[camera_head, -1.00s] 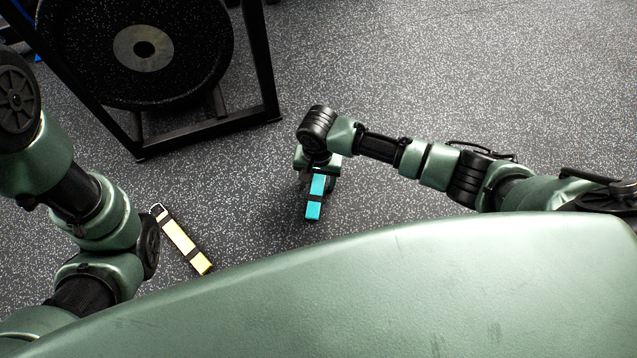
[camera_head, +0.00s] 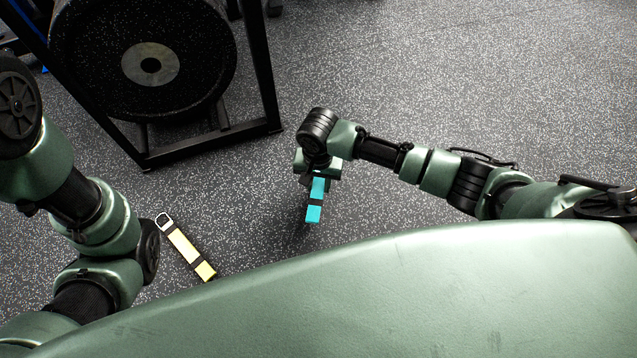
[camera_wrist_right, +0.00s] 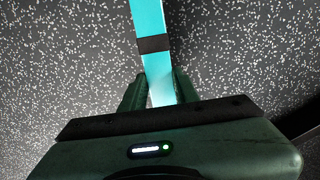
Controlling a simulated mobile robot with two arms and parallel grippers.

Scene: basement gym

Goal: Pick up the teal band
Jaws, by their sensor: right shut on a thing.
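The teal band (camera_head: 314,214) is a flat teal strip with a dark cross stripe. In the head view it sticks out below my right gripper (camera_head: 316,178), and part of it is hidden by the wrist. In the right wrist view the teal band (camera_wrist_right: 149,18) runs up from between the two fingers of my right gripper (camera_wrist_right: 158,82), which is shut on it. A dark shadow lies on the floor beside the band. My left arm comes in at the left of the head view, but its gripper is not visible.
A yellow band (camera_head: 187,250) with dark stripes and a metal end lies on the speckled floor at left. A black rack (camera_head: 205,137) with a large weight plate (camera_head: 190,75) stands at the upper left. Floor to the upper right is clear.

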